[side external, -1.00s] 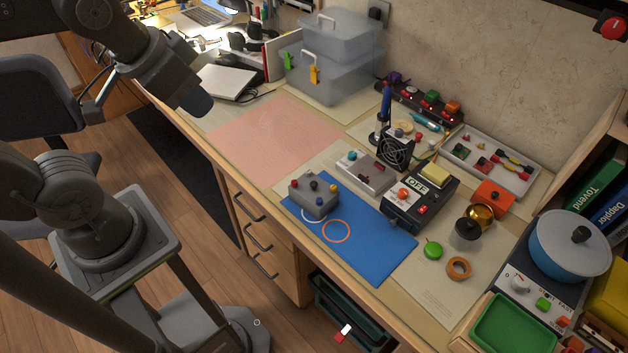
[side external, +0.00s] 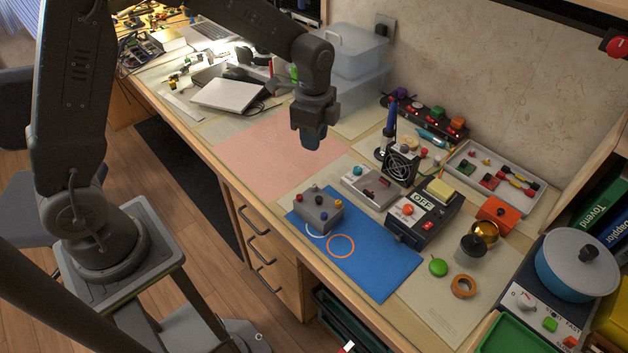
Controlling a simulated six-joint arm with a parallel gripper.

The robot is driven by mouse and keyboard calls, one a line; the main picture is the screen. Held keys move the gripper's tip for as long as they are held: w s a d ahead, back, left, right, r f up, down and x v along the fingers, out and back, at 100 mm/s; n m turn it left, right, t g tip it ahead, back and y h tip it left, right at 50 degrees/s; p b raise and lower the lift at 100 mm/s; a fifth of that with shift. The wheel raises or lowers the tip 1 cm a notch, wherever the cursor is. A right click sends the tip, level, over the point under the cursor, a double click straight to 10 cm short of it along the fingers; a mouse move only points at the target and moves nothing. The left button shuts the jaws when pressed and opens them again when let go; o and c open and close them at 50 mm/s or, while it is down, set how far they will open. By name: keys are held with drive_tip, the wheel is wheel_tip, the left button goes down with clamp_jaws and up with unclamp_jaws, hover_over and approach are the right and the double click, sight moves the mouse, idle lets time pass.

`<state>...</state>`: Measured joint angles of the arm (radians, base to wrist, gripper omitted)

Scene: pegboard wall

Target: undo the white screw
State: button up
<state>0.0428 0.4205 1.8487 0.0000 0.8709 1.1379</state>
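A grey box (side external: 318,214) with red, dark, yellow and blue knobs or screws sits at the upper left of the blue mat (side external: 378,268). I cannot make out a white screw on it. A white ring outline (side external: 317,235) lies partly beside the box on the mat. My gripper (side external: 309,142) points down above the far edge of the pink mat, up and behind the grey box in the picture. It is apart from the box. Its fingertips are too small and dark to tell open from shut.
The pink mat (side external: 277,155) looks clear. Clear storage boxes (side external: 358,95) stand behind my gripper.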

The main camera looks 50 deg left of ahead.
sight(314, 185)
wheel_tip(314, 185, down, 14)
drive_tip(key=shift+r, duration=0.15)
idle(0.3)
clamp_jaws()
